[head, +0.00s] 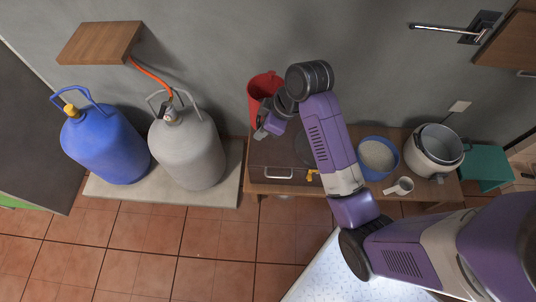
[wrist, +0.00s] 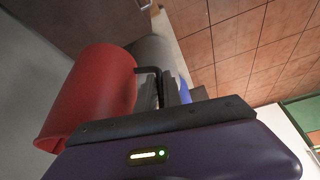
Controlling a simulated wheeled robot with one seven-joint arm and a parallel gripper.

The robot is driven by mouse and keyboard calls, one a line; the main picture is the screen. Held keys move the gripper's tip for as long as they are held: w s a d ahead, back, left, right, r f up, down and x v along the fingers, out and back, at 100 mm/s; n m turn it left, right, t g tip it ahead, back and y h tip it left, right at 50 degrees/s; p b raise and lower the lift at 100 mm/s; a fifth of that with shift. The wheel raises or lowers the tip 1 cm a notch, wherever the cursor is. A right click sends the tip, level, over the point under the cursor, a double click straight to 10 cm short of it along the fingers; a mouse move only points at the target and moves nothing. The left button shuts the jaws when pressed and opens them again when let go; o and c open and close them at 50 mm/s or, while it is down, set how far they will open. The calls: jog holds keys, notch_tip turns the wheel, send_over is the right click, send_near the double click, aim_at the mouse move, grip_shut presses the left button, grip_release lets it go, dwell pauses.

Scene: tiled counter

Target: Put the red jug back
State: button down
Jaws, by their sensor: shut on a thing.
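The red jug (head: 264,86) is at the left back end of the low wooden counter (head: 262,186), against the grey wall in the head view. In the wrist view the jug (wrist: 95,95) fills the left side, tilted in the picture. My gripper (head: 263,130) is at the jug's lower right side and is shut on it. In the wrist view my gripper (wrist: 165,88) meets the jug's right side. The exact grip point is partly hidden, and I cannot tell whether the jug's base touches the counter.
A blue gas bottle (head: 105,145) and a grey gas bottle (head: 188,148) stand on a slab to the left. A wall shelf (head: 100,42) juts out upper left.

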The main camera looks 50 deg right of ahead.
jog(key=d+f+n+b, duration=0.1)
jog(key=d+f+b, duration=0.1)
jog(key=f, duration=0.8)
jog(key=s+d+f+n+b, duration=0.1)
jog(key=f+b, duration=0.3)
jog(key=f, duration=0.6)
jog(key=shift+d+f+g+y, duration=0.3)
jog(key=shift+d+f, duration=0.05)
jog(key=shift+s+f, duration=0.1)
jog(key=c, duration=1.5)
grip_release()
